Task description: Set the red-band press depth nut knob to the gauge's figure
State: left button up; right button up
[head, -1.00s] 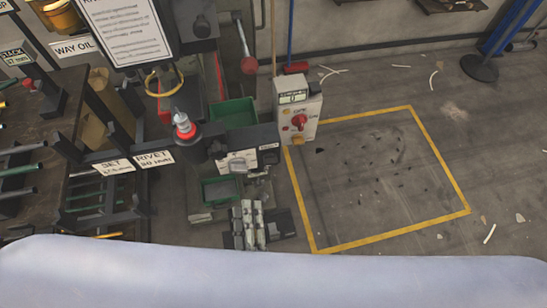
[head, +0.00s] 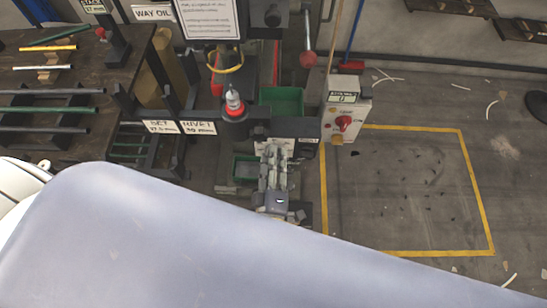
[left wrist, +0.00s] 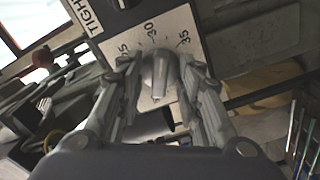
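The red-band press (head: 233,108) stands left of centre in the head view, with a red ring under its metal top. In the left wrist view the grey metal knob (left wrist: 160,75) sits before a white dial plate (left wrist: 155,38) with figures 25, 30 and 35. My left gripper (head: 275,160) is in front of the press's dial. In the left wrist view its fingers (left wrist: 161,68) stand apart on both sides of the knob; contact is unclear. A gauge with a STACK sign (head: 93,6) stands at upper left, apparently 17 mm. My right gripper is out of view.
Small SET (head: 160,126) and RIVET (head: 198,128) signs hang left of the press; their figures are blurred. A control box (head: 345,120) with a red knob stands right. Green bins (head: 282,101) are close by. Yellow-marked floor (head: 400,190) at right is mostly clear.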

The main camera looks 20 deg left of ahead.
pick_arm(q)
jog(key=shift+c, duration=0.3)
grip_shut()
jog(key=shift+m+p, duration=3.45)
jog(key=shift+m, duration=1.75)
